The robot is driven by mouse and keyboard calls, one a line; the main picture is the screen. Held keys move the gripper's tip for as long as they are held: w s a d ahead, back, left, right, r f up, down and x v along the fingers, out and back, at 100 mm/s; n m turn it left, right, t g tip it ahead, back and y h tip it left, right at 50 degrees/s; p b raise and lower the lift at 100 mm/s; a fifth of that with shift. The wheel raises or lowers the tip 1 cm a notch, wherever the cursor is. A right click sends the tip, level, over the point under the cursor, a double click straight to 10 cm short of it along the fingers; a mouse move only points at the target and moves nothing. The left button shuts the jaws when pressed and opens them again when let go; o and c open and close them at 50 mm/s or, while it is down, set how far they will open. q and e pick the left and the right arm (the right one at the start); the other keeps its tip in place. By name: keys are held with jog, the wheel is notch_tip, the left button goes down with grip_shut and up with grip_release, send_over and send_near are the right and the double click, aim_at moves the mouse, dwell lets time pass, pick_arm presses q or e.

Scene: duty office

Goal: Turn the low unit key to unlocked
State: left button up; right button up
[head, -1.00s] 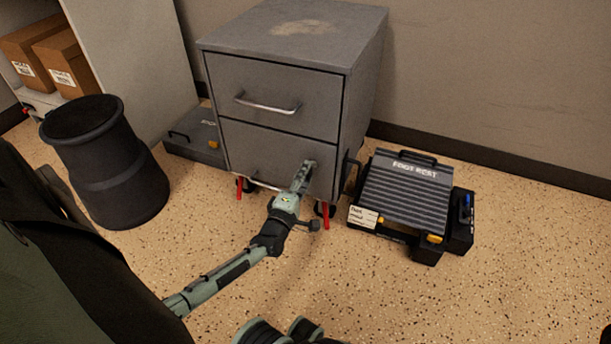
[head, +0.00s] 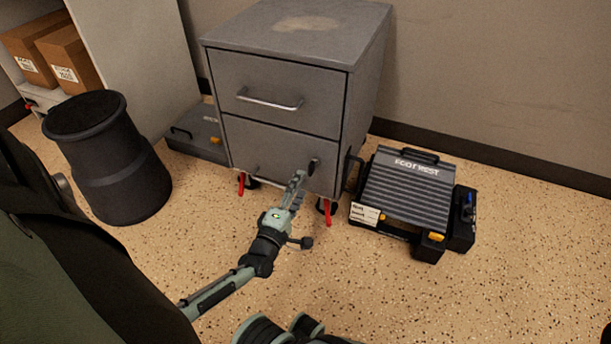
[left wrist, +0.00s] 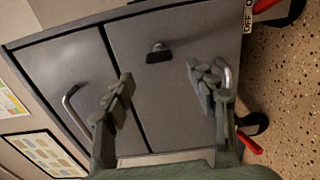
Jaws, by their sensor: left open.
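The low unit (head: 275,90) is a grey two-drawer pedestal standing against the wall. A dark key (head: 315,165) sits in the lock on its lower drawer front, towards the upper right of that front. The key (left wrist: 159,53) also shows in the left wrist view, with its black head lying nearly level across the picture. My left gripper (head: 299,179) is open, in front of the lower drawer and just below left of the key. In the left wrist view its fingers (left wrist: 160,78) are spread and empty, with the key beyond and between them.
A footrest (head: 405,190) stands right of the unit, and a black bin (head: 105,160) stands to the left. A grey flat case (head: 198,137) lies behind the bin. The castors have red levers (head: 327,212). The speckled floor in front is clear.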

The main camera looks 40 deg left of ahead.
pick_arm(q)
jog(key=v, duration=0.5)
jog(key=shift+s+d, duration=0.1)
jog(key=shift+s, duration=0.3)
